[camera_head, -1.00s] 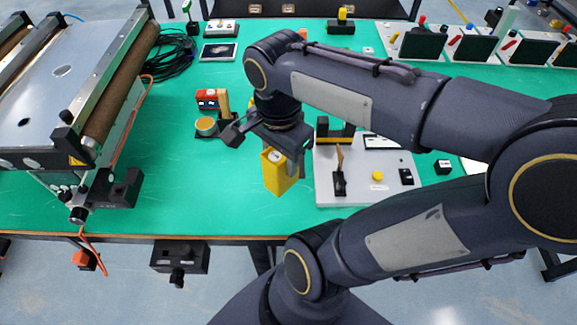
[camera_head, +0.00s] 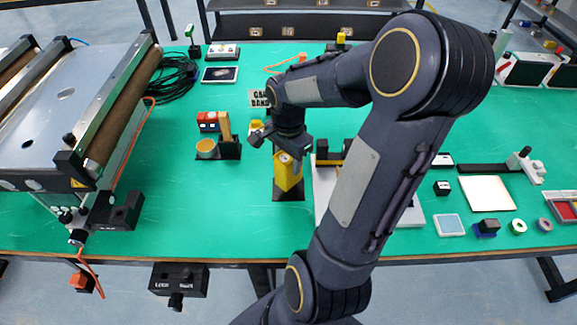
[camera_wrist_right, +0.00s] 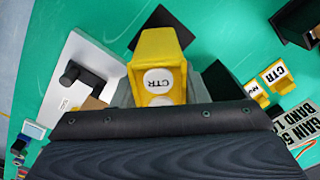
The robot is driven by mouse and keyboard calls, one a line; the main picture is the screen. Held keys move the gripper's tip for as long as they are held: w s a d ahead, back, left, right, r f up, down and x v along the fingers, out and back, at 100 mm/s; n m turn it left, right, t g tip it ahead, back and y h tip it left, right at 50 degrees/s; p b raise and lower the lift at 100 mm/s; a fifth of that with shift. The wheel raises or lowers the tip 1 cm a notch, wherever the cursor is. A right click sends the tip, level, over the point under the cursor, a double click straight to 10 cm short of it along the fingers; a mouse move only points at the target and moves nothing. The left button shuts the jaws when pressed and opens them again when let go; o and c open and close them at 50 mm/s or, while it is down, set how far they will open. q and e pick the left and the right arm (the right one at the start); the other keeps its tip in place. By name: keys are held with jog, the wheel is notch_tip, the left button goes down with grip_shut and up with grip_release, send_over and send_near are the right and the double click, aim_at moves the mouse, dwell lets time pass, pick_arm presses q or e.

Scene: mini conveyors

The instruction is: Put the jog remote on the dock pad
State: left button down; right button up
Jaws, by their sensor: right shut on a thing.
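The remote stands nearly upright over a black square pad (camera_head: 288,197), which looks like the dock pad. In the right wrist view the remote (camera_wrist_right: 158,80) sits between the fingers, and part of the black pad (camera_wrist_right: 170,17) shows behind it. I cannot tell whether the remote touches the pad. My left gripper is not in view.
A white panel (camera_head: 412,217) lies just right of the pad, partly hidden by my right arm. The front middle green tabletop is clear.

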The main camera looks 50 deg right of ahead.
jog(key=shift+w+d+f, duration=0.1)
jog(key=shift+f, duration=1.55)
jog(key=shift+f+b, duration=0.15)
jog(key=shift+b, duration=0.15)
jog(key=o, duration=1.2)
